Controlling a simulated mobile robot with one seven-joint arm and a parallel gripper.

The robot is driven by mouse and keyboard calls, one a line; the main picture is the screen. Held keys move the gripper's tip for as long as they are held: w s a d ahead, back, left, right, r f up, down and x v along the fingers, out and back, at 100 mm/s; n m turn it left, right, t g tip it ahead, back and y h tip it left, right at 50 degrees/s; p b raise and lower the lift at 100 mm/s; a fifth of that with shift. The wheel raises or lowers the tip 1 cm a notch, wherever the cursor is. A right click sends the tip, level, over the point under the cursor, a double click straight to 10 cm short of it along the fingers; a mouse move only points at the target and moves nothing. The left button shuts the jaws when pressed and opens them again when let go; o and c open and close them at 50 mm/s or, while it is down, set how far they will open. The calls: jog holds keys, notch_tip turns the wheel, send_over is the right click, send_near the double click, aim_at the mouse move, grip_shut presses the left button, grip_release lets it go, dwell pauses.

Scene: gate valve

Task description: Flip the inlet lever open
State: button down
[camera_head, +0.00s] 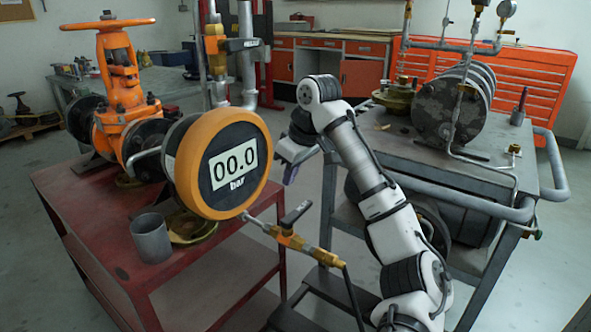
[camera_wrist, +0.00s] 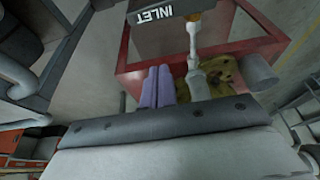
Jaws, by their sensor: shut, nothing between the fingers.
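The inlet lever (camera_head: 296,213) is a black handle on a brass valve body (camera_head: 290,239), in front of and below the round gauge. The handle lies across the line of its pipe. In the wrist view the dark lever (camera_wrist: 165,17), marked INLET, is at the top edge and partly cut off. My gripper (camera_head: 290,175) is above the lever in the head view, apart from it in the picture. In the wrist view its purple fingers (camera_wrist: 160,72) are together with nothing between them, just below the lever in the picture. The exact distance cannot be told.
The orange-rimmed gauge (camera_head: 220,165) reads 00.0 bar. An orange gate valve (camera_head: 121,85), a grey cup (camera_head: 151,238) and a brass flange (camera_head: 188,227) stand on the red table (camera_head: 110,215). A second lever (camera_head: 243,45) is above the gauge. A grey cart (camera_head: 400,150) stands right.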

aim_at(298, 213)
jog(key=f, duration=0.1)
jog(key=s+d+f, duration=0.1)
jog(key=f, duration=0.1)
jog(key=d+f+b, duration=0.1)
jog(key=shift+s+f, duration=0.25)
jog(key=shift+f, duration=0.1)
jog(key=shift+w+r+p, duration=0.1)
jog(key=shift+r+p, duration=0.05)
jog(key=shift+p, duration=0.4)
